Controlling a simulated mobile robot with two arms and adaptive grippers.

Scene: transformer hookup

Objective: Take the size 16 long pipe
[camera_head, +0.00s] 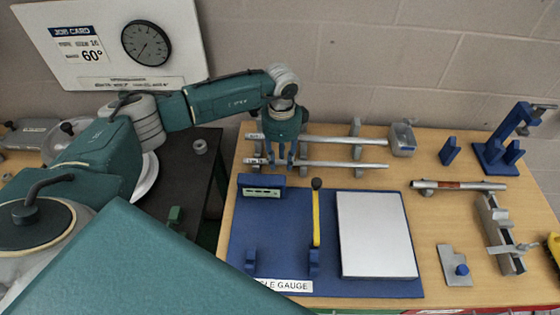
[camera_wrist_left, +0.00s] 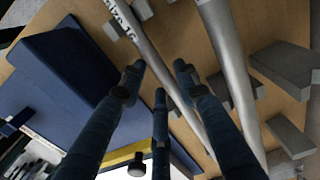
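Two long grey pipes lie side by side on supports at the back of the table. The front pipe (camera_head: 345,165) is the one nearer the blue board. In the left wrist view, the pipe marked size 16 (camera_wrist_left: 150,55) runs past the fingertips, on the side near the blue block. The other, rear pipe (camera_head: 345,141) also shows there (camera_wrist_left: 234,75). My left gripper (camera_head: 280,162) points down over the pipes near their left, labelled ends. In the wrist view its fingers (camera_wrist_left: 160,82) are spread and empty; whether they touch the pipe is unclear. My right gripper is out of view.
A blue board (camera_head: 325,210) with a gauge block (camera_head: 262,187), a yellow-handled lever (camera_head: 316,220) and a grey plate (camera_head: 375,235) lies in front. A shorter pipe (camera_head: 460,185), a clamp (camera_head: 495,235) and a blue stand (camera_head: 497,150) are at right. A job card board (camera_head: 110,40) hangs behind.

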